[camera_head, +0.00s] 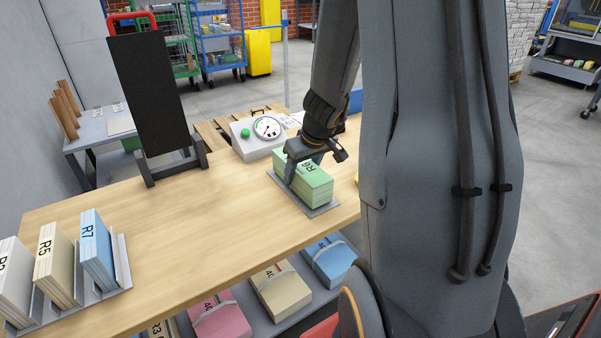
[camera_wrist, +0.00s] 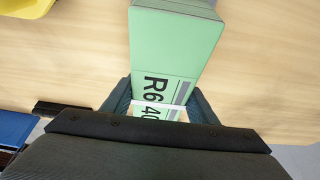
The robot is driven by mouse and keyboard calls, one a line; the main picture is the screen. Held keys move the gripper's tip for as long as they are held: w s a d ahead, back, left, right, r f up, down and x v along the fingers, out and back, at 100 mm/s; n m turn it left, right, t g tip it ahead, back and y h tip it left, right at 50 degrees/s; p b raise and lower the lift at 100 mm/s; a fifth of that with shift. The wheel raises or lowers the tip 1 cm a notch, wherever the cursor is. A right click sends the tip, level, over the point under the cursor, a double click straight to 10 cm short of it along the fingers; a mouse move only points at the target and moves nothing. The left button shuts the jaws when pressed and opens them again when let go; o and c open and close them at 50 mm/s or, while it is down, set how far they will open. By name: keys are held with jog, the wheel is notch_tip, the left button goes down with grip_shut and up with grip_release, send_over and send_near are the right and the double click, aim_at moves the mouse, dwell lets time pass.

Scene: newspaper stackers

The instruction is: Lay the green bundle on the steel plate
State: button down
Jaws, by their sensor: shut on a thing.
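The green bundle (camera_head: 309,186), a stack of paper marked R6, is held between the fingers of my gripper (camera_head: 303,166). The steel plate (camera_head: 321,209) is a thin grey sheet on the wooden table, showing as a rim around the bundle's base. The bundle is right over the plate, low and roughly in line with it; I cannot tell whether they touch. In the wrist view the green bundle (camera_wrist: 176,45) runs away from my gripper (camera_wrist: 160,104), whose fingers press on its sides. The plate is hidden there.
A dial scale (camera_head: 262,136) stands behind the plate. A black upright board (camera_head: 148,95) is on the table's left. Bundles R5 (camera_head: 55,262) and R7 (camera_head: 96,248) stand in a rack at the near left. A yellow object (camera_wrist: 25,7) is near the bundle. More bundles lie on a lower shelf.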

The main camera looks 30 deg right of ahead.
jog(key=shift+f+b, duration=0.25)
jog(key=shift+b, duration=0.1)
jog(key=c, duration=0.7)
grip_release()
jog(key=shift+o, duration=0.3)
